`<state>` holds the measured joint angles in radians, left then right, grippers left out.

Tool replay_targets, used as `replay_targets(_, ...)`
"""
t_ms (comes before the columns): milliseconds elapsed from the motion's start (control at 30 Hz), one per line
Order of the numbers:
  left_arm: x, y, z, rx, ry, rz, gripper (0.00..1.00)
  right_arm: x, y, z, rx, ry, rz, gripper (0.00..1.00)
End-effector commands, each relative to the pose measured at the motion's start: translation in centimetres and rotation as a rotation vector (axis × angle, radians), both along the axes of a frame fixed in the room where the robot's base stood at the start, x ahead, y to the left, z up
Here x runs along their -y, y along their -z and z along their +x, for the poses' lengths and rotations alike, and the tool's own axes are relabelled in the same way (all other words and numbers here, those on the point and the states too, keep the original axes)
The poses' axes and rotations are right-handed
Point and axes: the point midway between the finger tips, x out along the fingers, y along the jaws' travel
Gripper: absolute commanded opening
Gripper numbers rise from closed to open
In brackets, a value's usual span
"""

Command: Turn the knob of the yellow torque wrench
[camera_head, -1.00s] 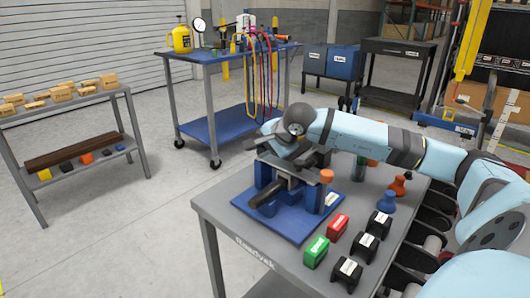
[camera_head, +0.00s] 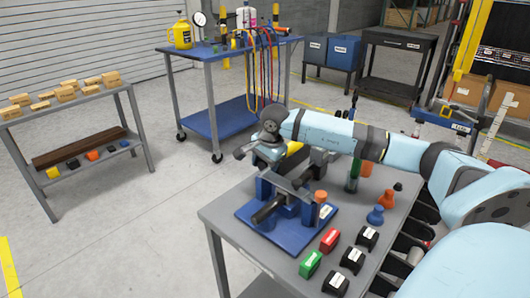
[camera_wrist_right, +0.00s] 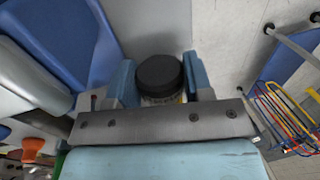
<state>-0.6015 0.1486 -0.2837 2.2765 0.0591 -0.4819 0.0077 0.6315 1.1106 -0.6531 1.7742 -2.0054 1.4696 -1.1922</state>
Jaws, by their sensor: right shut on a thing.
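My right gripper (camera_head: 258,151) is at the back left edge of the grey cart, beyond the blue fixture. In the right wrist view its two blue fingers (camera_wrist_right: 161,86) stand on either side of a round black knob (camera_wrist_right: 159,71) and are shut on it. Below the knob a pale collar and a bit of yellow show, partly hidden by the gripper's metal plate. In the head view a yellow piece (camera_head: 294,148), likely the torque wrench's body, shows beside the gripper; the rest is hidden by my arm. My left gripper is not in view.
The blue fixture (camera_head: 287,232) holds a dark bar on the grey cart (camera_head: 232,224). Red, green and black blocks and orange and blue parts stand right of it. A blue workbench (camera_head: 222,118) is behind, a shelf of boxes (camera_head: 112,103) at left.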

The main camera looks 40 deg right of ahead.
Motion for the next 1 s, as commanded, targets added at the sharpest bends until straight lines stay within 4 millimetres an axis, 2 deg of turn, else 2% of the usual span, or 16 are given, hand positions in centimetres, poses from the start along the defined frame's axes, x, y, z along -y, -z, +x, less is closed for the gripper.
replay_targets(33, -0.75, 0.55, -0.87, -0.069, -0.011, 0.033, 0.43, -0.02, -0.97, 0.17, -0.04, 0.001, -0.002, 0.23)
replay_targets(433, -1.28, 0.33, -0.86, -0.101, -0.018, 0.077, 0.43, -0.03, -0.42, 0.31, -0.305, 0.0, -0.026, 0.23)
replay_targets(1000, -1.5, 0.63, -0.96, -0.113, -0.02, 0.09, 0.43, 0.03, -0.02, 0.28, -0.391, 0.0, -0.035, 0.23)
